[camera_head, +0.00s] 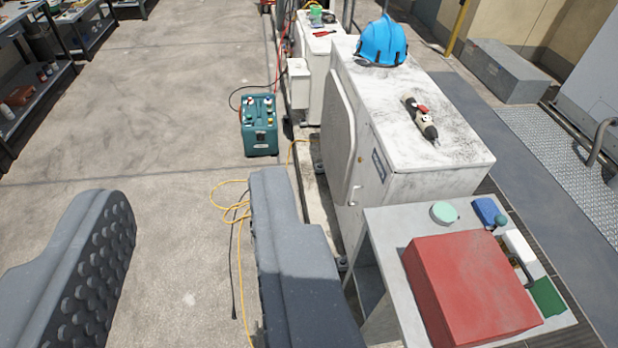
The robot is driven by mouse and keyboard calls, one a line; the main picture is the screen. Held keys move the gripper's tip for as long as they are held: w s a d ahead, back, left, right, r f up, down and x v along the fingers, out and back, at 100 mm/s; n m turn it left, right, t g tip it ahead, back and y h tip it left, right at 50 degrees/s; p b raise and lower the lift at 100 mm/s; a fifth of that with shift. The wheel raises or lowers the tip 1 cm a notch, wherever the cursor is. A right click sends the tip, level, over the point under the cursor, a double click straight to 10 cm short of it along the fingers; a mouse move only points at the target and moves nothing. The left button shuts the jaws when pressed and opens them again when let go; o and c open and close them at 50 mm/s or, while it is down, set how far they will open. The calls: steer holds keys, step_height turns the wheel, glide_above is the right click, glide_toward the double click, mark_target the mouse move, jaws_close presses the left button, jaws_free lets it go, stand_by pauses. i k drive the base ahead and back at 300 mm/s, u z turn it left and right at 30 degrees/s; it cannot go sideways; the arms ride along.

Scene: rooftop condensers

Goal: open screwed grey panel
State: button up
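My gripper (190,195) is open, with its two dark grey fingers wide apart and only floor showing between them. The right finger is nearest the white condenser housing (440,160), which stands to its upper right. A pale panel (341,135) with rounded edges is on the housing's left side, seen at a steep angle. I cannot tell for sure that it is the grey panel, and I see no screws on it clearly. A handheld power tool (421,118), white and dark with a red part, lies on top of the housing.
A blue hard hat (382,42) sits on the housing. A cart (385,233) with a red box (470,290) stands at the lower right. A teal unit (259,126) and a yellow cable (240,225) are on the floor. Shelves (40,85) stand upper left; the middle floor is open.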

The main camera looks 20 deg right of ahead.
mark_target(375, 175)
steer(key=z, duration=0.05)
steer(key=i, duration=1.3)
steer(key=z, duration=0.45)
